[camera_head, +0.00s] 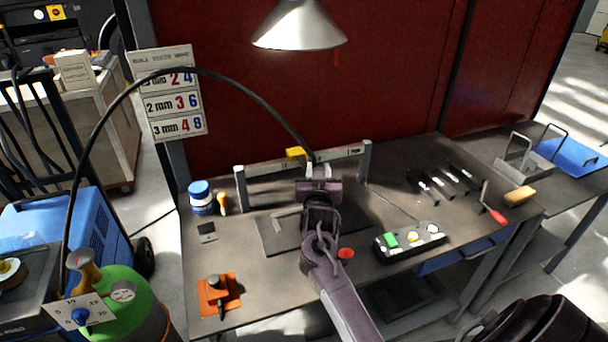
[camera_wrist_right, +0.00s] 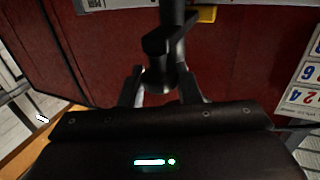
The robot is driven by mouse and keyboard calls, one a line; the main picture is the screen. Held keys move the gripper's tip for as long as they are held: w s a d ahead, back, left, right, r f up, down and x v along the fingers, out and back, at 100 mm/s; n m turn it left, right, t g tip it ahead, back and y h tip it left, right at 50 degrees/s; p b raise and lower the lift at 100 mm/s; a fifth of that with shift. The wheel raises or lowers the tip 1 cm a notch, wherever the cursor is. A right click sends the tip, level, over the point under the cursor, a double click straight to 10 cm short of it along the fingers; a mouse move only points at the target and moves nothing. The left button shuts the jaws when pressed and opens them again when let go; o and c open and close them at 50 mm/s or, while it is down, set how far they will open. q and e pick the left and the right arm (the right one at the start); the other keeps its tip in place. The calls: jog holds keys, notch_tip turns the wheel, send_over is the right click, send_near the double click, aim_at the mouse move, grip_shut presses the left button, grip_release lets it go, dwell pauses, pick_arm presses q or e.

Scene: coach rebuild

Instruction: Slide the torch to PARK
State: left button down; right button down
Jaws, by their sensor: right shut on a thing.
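The torch (camera_wrist_right: 168,45) is black and stands roughly upright between the fingers of my right gripper (camera_wrist_right: 160,85) in the wrist view. In the head view my right gripper (camera_head: 319,173) is shut on it in front of the rail (camera_head: 270,171), and mostly hides it. A black hose (camera_head: 245,88) arches from the torch to the left. The rail runs between two grey posts, with a pale label (camera_head: 350,151) towards its right end; its lettering is too small to read. A yellow block (camera_head: 296,152) sits just left of the torch. My left gripper is not in view.
A dark plate (camera_head: 285,233) lies below my right arm. A button box (camera_head: 410,241) and a red knob (camera_head: 346,253) are to the right, with several dark tools beyond. A blue-lidded jar (camera_head: 201,197) stands left of the rail. A lamp (camera_head: 299,26) hangs above.

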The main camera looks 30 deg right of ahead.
jog(key=s+d+b, duration=0.1)
jog(key=s+d, duration=0.3)
jog(key=d, duration=1.2)
jog(key=shift+d+r, duration=0.3)
jog(key=shift+d, duration=0.05)
jog(key=c, duration=1.4)
grip_release()
jog(key=o, duration=0.3)
jog(key=shift+s+d, duration=0.2)
jog(key=shift+w+a, duration=0.1)
jog(key=shift+a, duration=0.05)
jog(key=shift+b, duration=0.3)
